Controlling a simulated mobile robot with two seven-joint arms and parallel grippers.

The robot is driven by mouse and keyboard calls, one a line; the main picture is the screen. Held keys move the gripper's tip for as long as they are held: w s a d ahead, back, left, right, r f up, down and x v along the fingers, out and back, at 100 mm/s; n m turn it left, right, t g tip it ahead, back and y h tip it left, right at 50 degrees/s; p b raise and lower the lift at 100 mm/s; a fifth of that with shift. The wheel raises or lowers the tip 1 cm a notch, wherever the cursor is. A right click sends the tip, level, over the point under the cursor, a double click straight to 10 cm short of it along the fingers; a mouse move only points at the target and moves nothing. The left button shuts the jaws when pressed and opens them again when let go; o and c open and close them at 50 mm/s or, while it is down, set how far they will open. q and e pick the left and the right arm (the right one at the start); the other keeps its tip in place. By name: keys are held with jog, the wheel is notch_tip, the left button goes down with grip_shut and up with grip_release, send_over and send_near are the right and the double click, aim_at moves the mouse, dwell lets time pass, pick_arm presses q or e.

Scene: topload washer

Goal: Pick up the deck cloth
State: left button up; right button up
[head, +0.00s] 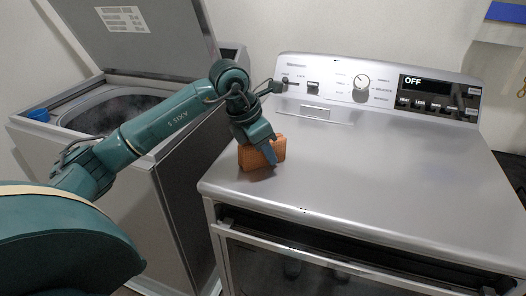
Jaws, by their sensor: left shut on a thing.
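The deck cloth (249,158) is an orange-brown, block-like folded cloth. It is at the left part of the grey metal top of the front machine, near its left edge. My left gripper (268,155) points down over the cloth and is shut on it, with a finger across its near face. The cloth is upright between the fingers; I cannot tell whether its lower edge touches the top. The far finger is hidden by the cloth. My right gripper is not in view.
The machine's top (380,185) is clear to the right. Its control panel (380,90) with a knob and an OFF display rises at the back. A topload washer (150,165) stands at left, lid (135,35) raised, a blue cap (38,114) on its rim.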

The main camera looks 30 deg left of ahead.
pick_arm(q)
notch_tip(320, 180, up, 10)
jog(key=shift+r+p, duration=0.25)
jog(key=shift+p, duration=0.2)
jog(key=o, duration=0.4)
jog(key=shift+c, duration=1.3)
